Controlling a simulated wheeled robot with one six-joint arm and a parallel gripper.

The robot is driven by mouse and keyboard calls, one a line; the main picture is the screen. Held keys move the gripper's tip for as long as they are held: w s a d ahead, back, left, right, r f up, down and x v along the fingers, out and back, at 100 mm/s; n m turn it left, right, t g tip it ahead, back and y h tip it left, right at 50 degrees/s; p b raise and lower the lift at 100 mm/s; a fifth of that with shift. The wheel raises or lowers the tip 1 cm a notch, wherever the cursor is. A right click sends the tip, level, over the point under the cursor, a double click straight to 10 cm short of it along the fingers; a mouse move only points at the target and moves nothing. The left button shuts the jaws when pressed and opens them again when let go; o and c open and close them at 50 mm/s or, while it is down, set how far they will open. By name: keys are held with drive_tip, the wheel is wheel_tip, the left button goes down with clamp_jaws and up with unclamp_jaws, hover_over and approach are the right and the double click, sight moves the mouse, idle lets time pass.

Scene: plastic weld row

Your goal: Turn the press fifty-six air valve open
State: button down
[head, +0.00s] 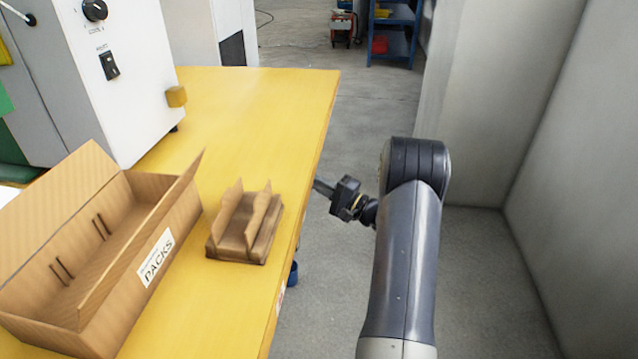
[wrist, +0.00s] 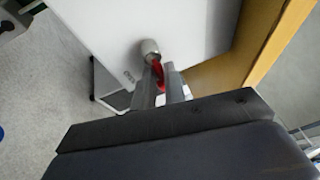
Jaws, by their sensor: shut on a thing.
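The air valve shows in the wrist view as a grey round fitting (wrist: 150,47) on a white panel, with a red lever (wrist: 158,72) at its front. My gripper (wrist: 160,77) is shut on the red lever, one finger on each side of it. The fingers and the dark gripper body hide part of the lever, and how far it is turned is hard to tell. In the head view my gripper (head: 320,187) is beside the right edge of the yellow table, pointing left. The valve is hidden there.
The yellow table (head: 290,105) carries an open cardboard box (head: 185,215) marked PACKS, a small brown slotted holder (head: 245,250) and a white machine (head: 140,75) with a knob. A grey wall (head: 590,150) stands at right. The floor between is clear.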

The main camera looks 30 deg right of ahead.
drive_tip(key=shift+d+m, duration=0.15)
drive_tip(key=shift+m, duration=0.25)
drive_tip(key=c, duration=1.5)
unclamp_jaws()
drive_tip(key=shift+f, duration=0.1)
drive_tip(key=p+v, duration=0.2)
drive_tip(key=v, duration=0.8)
drive_tip(key=shift+s+d, duration=0.15)
drive_tip(key=shift+s, duration=0.25)
